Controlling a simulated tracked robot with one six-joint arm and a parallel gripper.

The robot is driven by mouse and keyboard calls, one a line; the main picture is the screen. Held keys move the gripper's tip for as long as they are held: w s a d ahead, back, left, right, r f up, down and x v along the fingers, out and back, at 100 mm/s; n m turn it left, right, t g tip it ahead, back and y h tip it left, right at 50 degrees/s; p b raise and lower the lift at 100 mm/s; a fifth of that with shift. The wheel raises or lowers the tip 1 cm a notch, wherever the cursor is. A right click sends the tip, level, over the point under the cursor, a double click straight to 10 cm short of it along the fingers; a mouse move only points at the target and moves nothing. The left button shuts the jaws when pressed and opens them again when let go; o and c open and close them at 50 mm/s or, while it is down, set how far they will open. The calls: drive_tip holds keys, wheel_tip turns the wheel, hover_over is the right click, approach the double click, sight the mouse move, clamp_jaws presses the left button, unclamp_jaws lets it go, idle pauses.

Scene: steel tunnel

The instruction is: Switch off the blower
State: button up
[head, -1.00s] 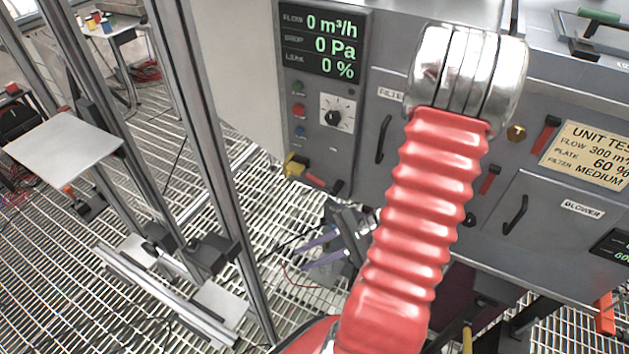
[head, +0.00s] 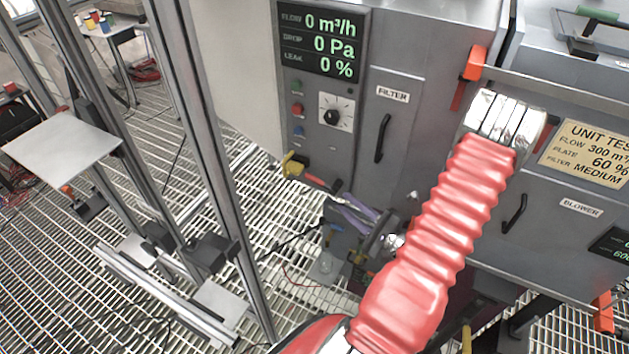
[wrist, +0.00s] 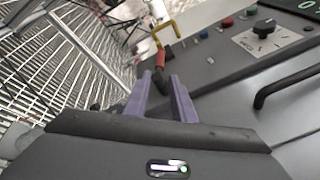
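The grey control panel (head: 310,105) has a lit display (head: 320,40) reading 0 m³/h, 0 Pa and 0 %. Below it are green (head: 297,86), red (head: 298,108) and blue (head: 299,131) buttons and a black dial (head: 332,116) on a white plate. Under these a lever (head: 316,181) with a red shaft and black end sticks out beside a yellow bracket (head: 292,166). My gripper (head: 340,206) is just below the lever's black end. In the wrist view its purple fingers (wrist: 160,79) are apart, with the black end ahead of the gap; contact cannot be told.
The filter door (head: 400,120) has a black handle right of the dial. The blower door (head: 545,225), a label plate (head: 590,152) and orange latches (head: 472,65) are further right. Steel posts (head: 200,130) and a pale plate (head: 62,147) stand left over the grating floor.

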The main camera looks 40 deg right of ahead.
sight(315, 180)
drive_tip(key=shift+w, duration=6.9)
drive_tip(key=shift+c, duration=0.3)
drive_tip(key=shift+a, duration=0.1)
clamp_jaws()
